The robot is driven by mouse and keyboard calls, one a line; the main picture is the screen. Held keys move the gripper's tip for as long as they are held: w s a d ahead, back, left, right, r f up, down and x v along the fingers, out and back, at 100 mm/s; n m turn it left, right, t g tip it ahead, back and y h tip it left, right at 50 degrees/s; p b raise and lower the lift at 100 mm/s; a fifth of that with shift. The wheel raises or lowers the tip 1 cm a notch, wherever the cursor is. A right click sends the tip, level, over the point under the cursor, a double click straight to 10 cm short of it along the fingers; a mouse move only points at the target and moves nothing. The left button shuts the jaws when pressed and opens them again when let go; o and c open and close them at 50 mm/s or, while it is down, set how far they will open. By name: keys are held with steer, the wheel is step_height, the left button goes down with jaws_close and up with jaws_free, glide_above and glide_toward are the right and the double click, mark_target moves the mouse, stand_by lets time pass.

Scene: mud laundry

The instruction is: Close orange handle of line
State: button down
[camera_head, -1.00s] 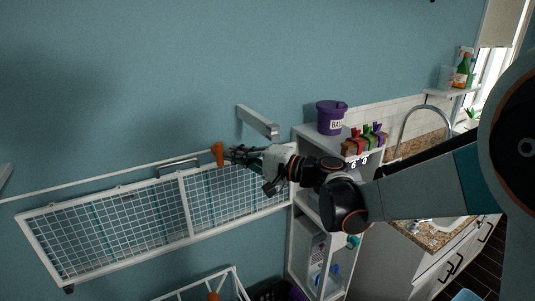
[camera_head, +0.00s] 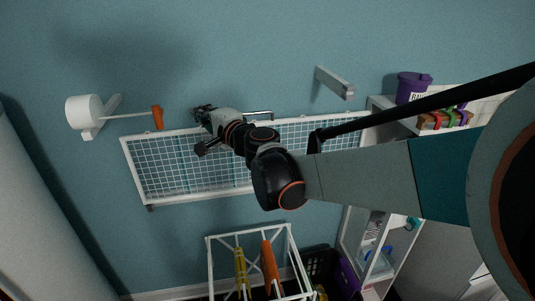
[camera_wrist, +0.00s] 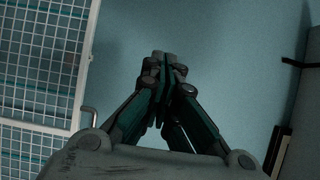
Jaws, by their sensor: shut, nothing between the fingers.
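The orange handle (camera_head: 158,118) hangs at the right end of a short stretch of pale line (camera_head: 128,115). The line comes out of a white round reel (camera_head: 85,111) on the blue wall, at the left in the head view. My gripper (camera_head: 197,110) is a little to the right of the handle, apart from it, above the wall rack. In the wrist view my gripper's fingers (camera_wrist: 163,60) meet at the tips with nothing between them. The handle and line do not show in the wrist view.
A white wire drying rack (camera_head: 165,170) lies against the wall just below my gripper. A grey wall bracket (camera_head: 334,82) sticks out at upper right. A shelf with a purple bucket (camera_head: 410,87) stands further right. A white-framed cart (camera_head: 222,262) is below. Wall above is clear.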

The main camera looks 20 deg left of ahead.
steer(key=s+a+n+g, duration=0.1)
steer(key=s+a, duration=1.2)
steer(key=a, duration=0.2)
steer(key=shift+s+a+y+b, duration=0.3)
steer(key=shift+s+a, duration=0.1)
steer(key=shift+s+a+r, duration=0.1)
steer(key=shift+s, duration=0.05)
